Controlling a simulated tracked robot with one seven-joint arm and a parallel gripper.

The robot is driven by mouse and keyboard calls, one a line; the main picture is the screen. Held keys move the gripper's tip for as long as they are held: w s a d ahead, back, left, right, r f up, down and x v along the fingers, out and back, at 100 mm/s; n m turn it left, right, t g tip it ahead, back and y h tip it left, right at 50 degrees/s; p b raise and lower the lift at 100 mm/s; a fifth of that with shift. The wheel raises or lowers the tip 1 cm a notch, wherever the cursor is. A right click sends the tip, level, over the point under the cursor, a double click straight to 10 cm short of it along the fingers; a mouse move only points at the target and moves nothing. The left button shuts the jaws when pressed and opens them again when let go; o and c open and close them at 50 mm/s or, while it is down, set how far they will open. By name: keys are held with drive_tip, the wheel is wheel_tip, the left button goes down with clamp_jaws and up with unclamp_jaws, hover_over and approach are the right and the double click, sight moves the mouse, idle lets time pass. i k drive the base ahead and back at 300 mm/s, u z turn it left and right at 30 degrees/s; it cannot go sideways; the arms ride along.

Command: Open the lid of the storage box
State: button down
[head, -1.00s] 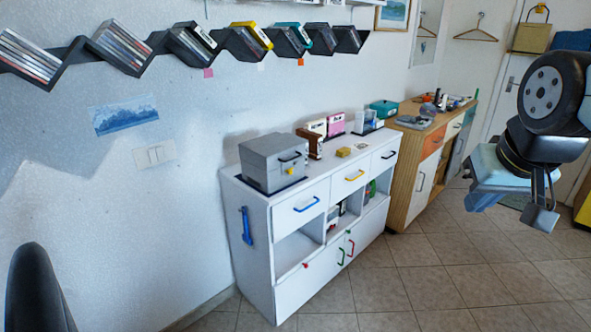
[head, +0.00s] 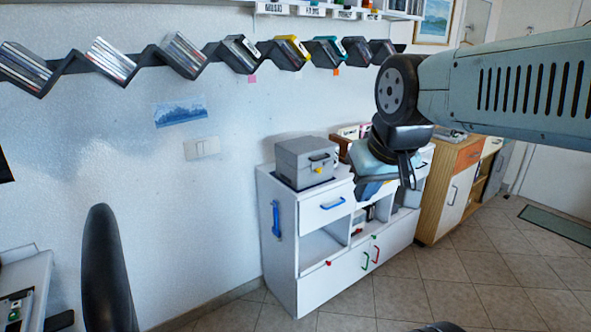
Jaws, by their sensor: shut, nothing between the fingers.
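The grey storage box (head: 301,171) stands on the left end of the white cabinet's top, on a dark mat. Its lid (head: 303,146) is down, with a dark handle (head: 319,157) and a small yellow piece on the front. My gripper (head: 407,178) is at the end of my arm, to the right of the box in the picture and apart from it. It is shut and empty, pointing down. My gripper and wrist hide part of the cabinet's top and right side.
The white cabinet (head: 284,232) has drawers and open compartments. A zigzag disc shelf (head: 145,66) runs along the wall above. A dark rounded thing, perhaps a chair back (head: 106,275), stands at front left. A wooden cabinet (head: 437,214) is behind. The tiled floor in front is free.

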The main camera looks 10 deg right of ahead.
sight(305, 150)
drive_tip(key=u, duration=0.15)
drive_tip(key=i, duration=1)
drive_tip(key=z, duration=0.1)
